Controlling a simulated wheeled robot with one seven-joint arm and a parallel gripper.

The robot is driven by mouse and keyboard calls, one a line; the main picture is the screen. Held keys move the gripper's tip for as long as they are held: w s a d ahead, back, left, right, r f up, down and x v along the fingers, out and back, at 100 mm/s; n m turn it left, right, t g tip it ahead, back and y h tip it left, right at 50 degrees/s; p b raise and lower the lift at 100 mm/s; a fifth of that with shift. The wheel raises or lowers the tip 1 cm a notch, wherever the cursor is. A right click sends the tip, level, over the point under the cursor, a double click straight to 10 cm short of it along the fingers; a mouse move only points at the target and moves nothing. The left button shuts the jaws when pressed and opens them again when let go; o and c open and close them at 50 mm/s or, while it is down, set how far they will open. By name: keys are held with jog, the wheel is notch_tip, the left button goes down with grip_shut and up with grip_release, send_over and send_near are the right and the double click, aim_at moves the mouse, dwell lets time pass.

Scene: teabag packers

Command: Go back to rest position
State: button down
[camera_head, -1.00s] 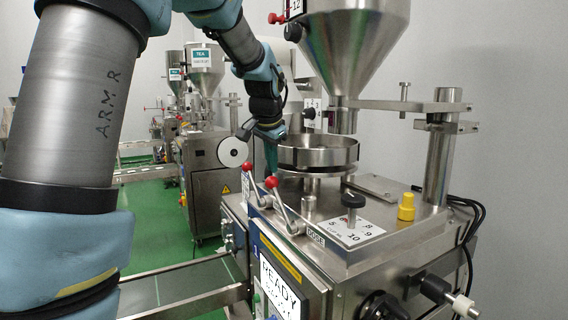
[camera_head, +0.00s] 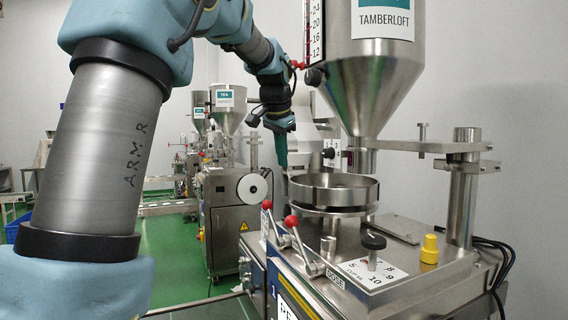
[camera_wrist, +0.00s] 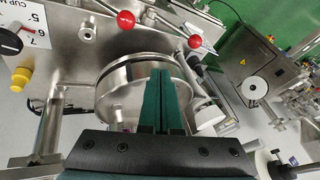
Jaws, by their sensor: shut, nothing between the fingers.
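My gripper (camera_head: 282,160) hangs from my raised arm, just left of and above the round steel pan (camera_head: 335,190) on the near machine. Its teal fingers point down in the head view. In the wrist view my gripper (camera_wrist: 161,75) has its two fingers together with nothing between them, in front of the steel pan (camera_wrist: 125,92). The fingers look apart from the pan, though the exact gap is hard to tell.
A large steel hopper (camera_head: 375,75) stands over the pan. Two red-knobbed levers (camera_head: 292,221), a black knob (camera_head: 374,241) and a yellow cap (camera_head: 429,249) stick up from the machine top. Another tea machine (camera_head: 228,195) stands behind, over a green floor.

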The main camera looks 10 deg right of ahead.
jog(key=shift+f, duration=0.1)
jog(key=s+a+f+n+g+y, duration=0.1)
jog(key=s+a+f+n, duration=0.2)
jog(key=a+f, duration=0.45)
jog(key=s+a+f+n+g, duration=0.1)
jog(key=s+a+f+n, duration=0.15)
jog(key=a+f, duration=0.45)
jog(key=s+a+f+n, duration=0.2)
jog(key=s+a+f, duration=0.3)
jog(key=s+f, duration=0.2)
jog(key=s+a+f+n+g+y, duration=0.1)
jog(key=s+a+f+n, duration=0.2)
jog(key=s+a+f, duration=0.2)
jog(key=s+f, duration=0.2)
jog(key=s, duration=0.2)
jog(key=shift+n, duration=0.35)
